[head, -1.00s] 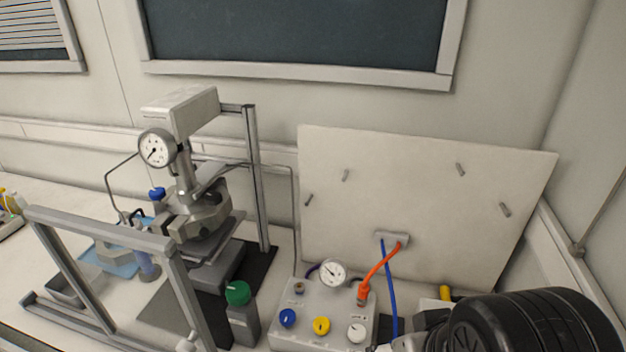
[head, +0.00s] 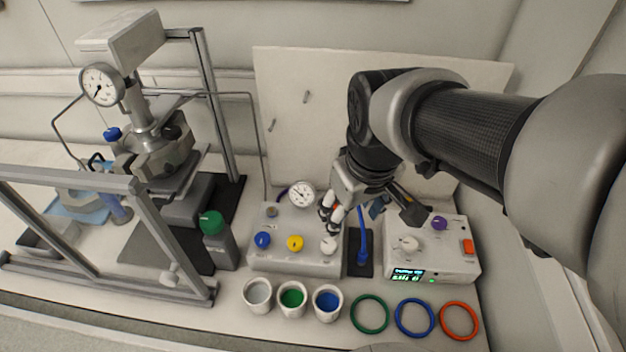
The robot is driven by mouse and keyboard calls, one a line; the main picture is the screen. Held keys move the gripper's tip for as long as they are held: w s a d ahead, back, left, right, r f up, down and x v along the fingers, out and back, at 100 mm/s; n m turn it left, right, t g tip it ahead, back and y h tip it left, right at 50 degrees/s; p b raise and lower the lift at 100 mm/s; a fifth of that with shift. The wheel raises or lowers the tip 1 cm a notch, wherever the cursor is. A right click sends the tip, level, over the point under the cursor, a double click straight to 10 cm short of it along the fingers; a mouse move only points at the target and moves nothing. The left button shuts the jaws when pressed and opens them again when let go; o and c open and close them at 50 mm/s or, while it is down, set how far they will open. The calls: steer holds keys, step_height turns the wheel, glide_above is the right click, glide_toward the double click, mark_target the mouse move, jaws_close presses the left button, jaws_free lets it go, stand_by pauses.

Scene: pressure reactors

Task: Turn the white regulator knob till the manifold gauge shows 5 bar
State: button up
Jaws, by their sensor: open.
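The white regulator knob (head: 328,246) is at the front right of the grey manifold box (head: 290,264), beside a yellow knob (head: 295,243) and a blue knob (head: 262,240). The manifold gauge (head: 301,195) stands at the back of the box; its dial is too small to read. My gripper (head: 330,222) is open, its white-tipped fingers just above and behind the white knob. I cannot tell whether they touch it. The gripper partly covers the right rear of the box.
A reactor with its own gauge (head: 102,85) stands at the left behind a metal frame (head: 165,240). A green-capped bottle (head: 214,240) is left of the manifold. Several cups and rings lie in front. A control unit (head: 440,255) is at the right.

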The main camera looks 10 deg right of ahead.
steer(key=w+f+n+g, duration=0.1)
steer(key=w+f+n, duration=0.15)
steer(key=w, duration=0.35)
steer(key=n+g+p, duration=0.1)
steer(key=g, duration=0.1)
glide_toward(329, 244)
steer(key=f+b, duration=0.1)
steer(key=f, duration=0.2)
steer(key=f+b, duration=0.1)
steer(key=f, duration=0.2)
steer(key=f+b, duration=0.2)
steer(key=shift+s+f, duration=0.25)
steer(key=shift+f, duration=0.15)
steer(key=shift+c, duration=0.5)
steer(key=c, duration=1)
